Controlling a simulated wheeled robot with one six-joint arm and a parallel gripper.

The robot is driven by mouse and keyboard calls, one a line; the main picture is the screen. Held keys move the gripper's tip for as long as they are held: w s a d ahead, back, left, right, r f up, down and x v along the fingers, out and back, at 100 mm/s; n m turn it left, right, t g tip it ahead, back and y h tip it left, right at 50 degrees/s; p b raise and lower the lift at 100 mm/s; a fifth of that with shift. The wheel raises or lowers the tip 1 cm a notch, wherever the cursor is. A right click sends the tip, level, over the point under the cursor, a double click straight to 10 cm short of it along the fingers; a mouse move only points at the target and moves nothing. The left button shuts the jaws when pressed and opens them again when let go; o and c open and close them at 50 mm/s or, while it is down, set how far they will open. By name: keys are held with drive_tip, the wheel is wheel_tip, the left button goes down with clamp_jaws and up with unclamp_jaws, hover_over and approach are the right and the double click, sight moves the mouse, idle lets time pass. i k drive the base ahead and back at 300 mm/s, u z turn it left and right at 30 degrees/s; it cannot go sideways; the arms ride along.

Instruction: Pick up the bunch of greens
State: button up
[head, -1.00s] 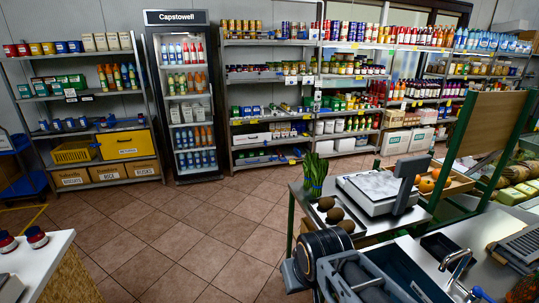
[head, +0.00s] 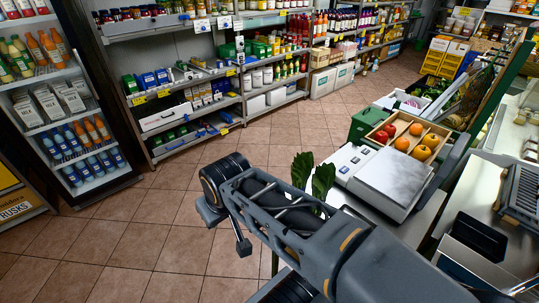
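The bunch of greens (head: 322,181) stands at the left end of the metal counter, just beyond my arm. Two dark green leafy tops show, one at the left and one nearer the scale. Its lower part is hidden behind my arm. My arm crosses the lower middle of the head view and ends in a dark round joint to the left of the greens. I cannot see gripper fingers, and nothing visible of my arm can be told to grasp the greens.
A white scale (head: 384,178) stands right of the greens. Behind it are a wooden crate (head: 394,146) of red and orange fruit and a green box (head: 366,124). A dark tray (head: 478,236) lies at right. Shelves and a drinks fridge (head: 72,130) line the back; tiled floor between is clear.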

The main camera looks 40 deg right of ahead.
sight(302, 166)
drive_tip(key=i, duration=2.9)
drive_tip(key=z, duration=4.35)
